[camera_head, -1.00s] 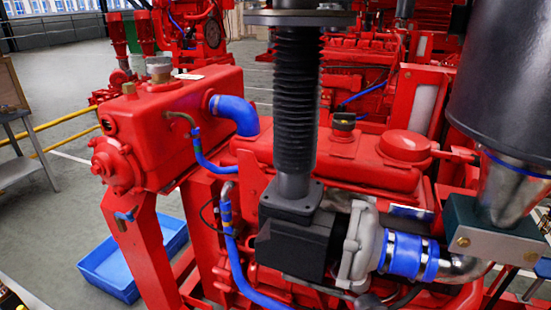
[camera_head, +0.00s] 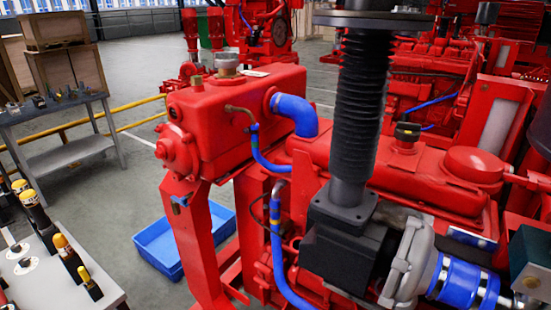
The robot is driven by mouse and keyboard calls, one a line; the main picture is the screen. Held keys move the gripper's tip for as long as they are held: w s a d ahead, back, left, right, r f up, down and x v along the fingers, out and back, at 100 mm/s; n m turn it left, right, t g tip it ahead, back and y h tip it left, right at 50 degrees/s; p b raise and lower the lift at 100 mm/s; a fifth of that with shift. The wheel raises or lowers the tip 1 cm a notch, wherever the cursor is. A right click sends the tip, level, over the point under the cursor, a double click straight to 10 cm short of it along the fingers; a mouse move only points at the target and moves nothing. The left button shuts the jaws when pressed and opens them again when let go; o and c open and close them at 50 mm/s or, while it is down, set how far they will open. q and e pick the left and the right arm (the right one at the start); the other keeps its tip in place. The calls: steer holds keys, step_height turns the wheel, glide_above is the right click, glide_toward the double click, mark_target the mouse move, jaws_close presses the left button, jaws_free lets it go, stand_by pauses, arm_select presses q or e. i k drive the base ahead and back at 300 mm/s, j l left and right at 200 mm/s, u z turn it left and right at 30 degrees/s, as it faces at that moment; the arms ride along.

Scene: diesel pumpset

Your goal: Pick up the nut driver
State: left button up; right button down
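I cannot single out the nut driver for sure. Several black tools with yellow or orange tops stand at the left edge. One tall tool (camera_head: 37,215) and one shorter tool (camera_head: 68,256) are on the light grey table (camera_head: 60,283). A small black piece with a yellow tip (camera_head: 90,283) is at the table's right side. The table is cut off by the left and bottom edges of the picture. Neither of my grippers is in view.
A red diesel pumpset (camera_head: 235,110) with a black corrugated pipe (camera_head: 360,110) fills the middle and right. A blue bin (camera_head: 160,250) lies on the floor. A grey workbench (camera_head: 70,160) with small parts and wooden crates (camera_head: 70,70) stand at the left. Open floor lies between.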

mark_target(64, 247)
steer(key=u, duration=1.45)
